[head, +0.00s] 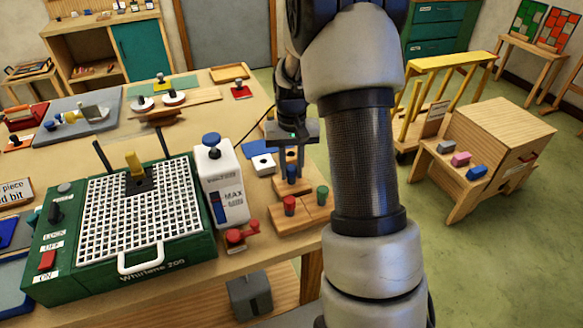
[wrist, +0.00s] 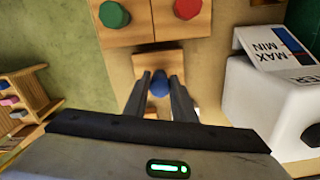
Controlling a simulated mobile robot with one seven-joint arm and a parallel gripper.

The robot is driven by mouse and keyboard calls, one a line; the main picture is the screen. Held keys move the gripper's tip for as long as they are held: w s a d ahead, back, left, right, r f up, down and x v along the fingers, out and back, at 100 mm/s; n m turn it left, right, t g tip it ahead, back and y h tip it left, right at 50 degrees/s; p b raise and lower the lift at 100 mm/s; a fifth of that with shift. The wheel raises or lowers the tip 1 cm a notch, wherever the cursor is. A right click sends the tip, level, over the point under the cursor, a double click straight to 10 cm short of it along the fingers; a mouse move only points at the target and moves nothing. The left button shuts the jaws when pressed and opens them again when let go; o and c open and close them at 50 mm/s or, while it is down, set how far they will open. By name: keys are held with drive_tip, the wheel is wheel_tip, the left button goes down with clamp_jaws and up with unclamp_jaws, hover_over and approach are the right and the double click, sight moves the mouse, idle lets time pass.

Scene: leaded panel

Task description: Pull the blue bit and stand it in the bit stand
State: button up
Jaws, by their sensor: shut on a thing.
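The blue bit (head: 292,172) is between the fingers of my gripper (head: 291,158), which is shut on it near the table's right edge. In the wrist view the bit's round blue top (wrist: 159,84) shows between the two fingertips (wrist: 160,80). The bit looks upright. A small wooden block (wrist: 170,57) lies below it; whether the bit's lower end is in a hole there is hidden. The wooden bit stand (head: 303,217) is beside it, with a red bit (head: 290,204) and a green bit (head: 322,194) upright in it.
A white water tank (head: 228,190) with a blue knob stands left of my gripper. Further left is the green grinder (head: 118,260) with a white grid and a yellow-handled black piece (head: 135,168). A red fitting (head: 240,234) lies in front of the tank.

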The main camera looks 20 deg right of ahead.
sight(291, 168)
drive_tip(key=o, duration=1.1)
wheel_tip(291, 168, up, 17)
drive_tip(key=shift+r+p, duration=0.2)
drive_tip(key=shift+p, duration=0.2)
drive_tip(key=s+a+r+n+t+p, duration=0.25)
drive_tip(key=s+a+r, duration=0.45)
drive_tip(key=s+r, duration=0.45)
drive_tip(key=s+a+t, duration=0.1)
drive_tip(key=s, duration=0.3)
drive_tip(key=s+a+f+t+p, duration=0.1)
drive_tip(key=s, duration=0.3)
drive_tip(key=s+a+f+t, duration=0.1)
drive_tip(key=s, duration=0.3)
drive_tip(key=shift+a+n, duration=0.1)
drive_tip(key=shift+n, duration=0.15)
